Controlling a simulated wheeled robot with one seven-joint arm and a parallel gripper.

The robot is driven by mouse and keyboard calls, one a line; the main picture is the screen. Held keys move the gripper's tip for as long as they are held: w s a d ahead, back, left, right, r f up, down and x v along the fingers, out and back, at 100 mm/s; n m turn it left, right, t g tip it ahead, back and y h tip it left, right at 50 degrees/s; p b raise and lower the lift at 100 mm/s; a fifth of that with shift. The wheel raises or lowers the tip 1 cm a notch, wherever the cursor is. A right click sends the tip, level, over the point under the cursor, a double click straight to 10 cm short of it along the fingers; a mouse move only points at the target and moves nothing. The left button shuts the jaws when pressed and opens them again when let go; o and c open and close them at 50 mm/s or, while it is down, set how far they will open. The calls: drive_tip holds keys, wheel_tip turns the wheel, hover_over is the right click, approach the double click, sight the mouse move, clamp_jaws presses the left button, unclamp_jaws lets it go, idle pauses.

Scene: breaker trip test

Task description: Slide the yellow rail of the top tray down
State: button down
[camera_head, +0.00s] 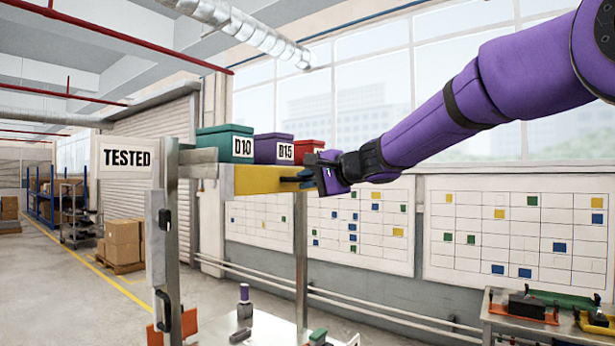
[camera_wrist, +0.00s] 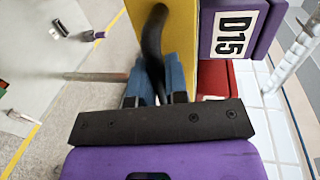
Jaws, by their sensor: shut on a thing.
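The yellow rail (camera_head: 258,181) runs along the front of the top tray (camera_head: 198,170), upright and at tray height; in the wrist view it is the yellow face (camera_wrist: 178,40). A black curved handle (camera_wrist: 152,35) stands out from it. My gripper (camera_head: 296,180) is at the right end of the visible rail; in the wrist view its blue fingers (camera_wrist: 154,85) are shut around the black handle. My gripper and wrist hide the rail's right part in the head view. Green D10 (camera_head: 224,143), purple D15 (camera_head: 273,148) and red (camera_head: 310,146) boxes sit behind the rail.
A metal post with a "TESTED" sign (camera_head: 127,158) stands at the left, with a black-handled side piece (camera_head: 164,310). A lower white surface (camera_head: 265,330) holds small parts below. A side table (camera_head: 500,317) with trays is at the lower right.

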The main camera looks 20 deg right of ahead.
drive_tip(key=c, duration=1.1)
unclamp_jaws()
drive_tip(key=shift+f, duration=0.4)
drive_tip(key=shift+c, duration=0.2)
drive_tip(key=shift+r, duration=0.1)
drive_tip(key=v, duration=1)
drive_tip(key=shift+s+d, duration=0.2)
drive_tip(key=shift+s, duration=0.1)
drive_tip(key=shift+r, duration=0.1)
